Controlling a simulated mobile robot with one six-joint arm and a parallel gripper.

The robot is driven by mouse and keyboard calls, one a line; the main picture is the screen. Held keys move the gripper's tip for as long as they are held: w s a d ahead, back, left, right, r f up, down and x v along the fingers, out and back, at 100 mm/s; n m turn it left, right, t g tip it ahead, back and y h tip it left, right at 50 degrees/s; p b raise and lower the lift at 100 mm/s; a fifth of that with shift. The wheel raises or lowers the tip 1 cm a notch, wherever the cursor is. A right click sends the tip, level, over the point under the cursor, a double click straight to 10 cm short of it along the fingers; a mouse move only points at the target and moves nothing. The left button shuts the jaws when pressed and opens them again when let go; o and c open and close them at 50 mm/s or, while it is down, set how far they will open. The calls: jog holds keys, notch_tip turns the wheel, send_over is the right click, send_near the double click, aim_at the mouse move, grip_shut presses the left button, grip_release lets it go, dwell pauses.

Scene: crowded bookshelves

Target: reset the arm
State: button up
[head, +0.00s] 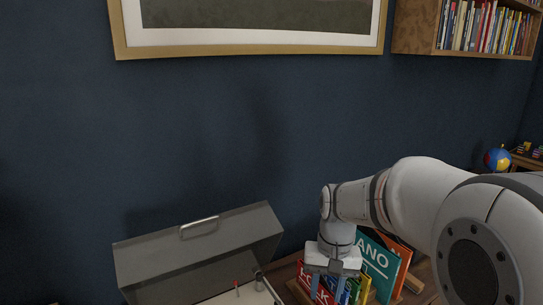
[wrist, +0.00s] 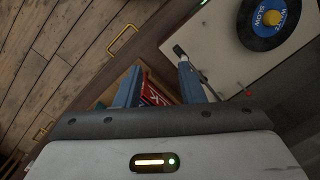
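My gripper (head: 328,289) points down over a group of books at the lower right of the head view. In the wrist view my gripper (wrist: 160,67) has its two blue-grey fingers spread apart, with nothing visibly clamped between them. A red book (wrist: 154,92) shows in the gap, seemingly below the fingers; it also shows in the head view (head: 307,278) beside the gripper. My arm reaches in from the right and bends down at the wrist. The lower ends of the fingers are partly hidden among the books in the head view.
A teal book (head: 378,262) leans right of the gripper. A record player with a raised grey lid (head: 200,250) stands to the left; its blue record (wrist: 272,22) shows in the wrist view. A wall shelf (head: 420,28) and a framed picture (head: 250,43) hang above. A globe (head: 497,159) stands far right.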

jog(key=s+d+r+n+t, duration=0.1)
jog(key=s+d+r+t, duration=0.1)
jog(key=s, duration=0.9)
jog(key=shift+s+d+r+n+t+h, duration=0.2)
jog(key=shift+s+d+n+t+h, duration=0.15)
jog(key=shift+d+t, duration=0.4)
jog(key=shift+a, duration=0.15)
dwell(0.7)
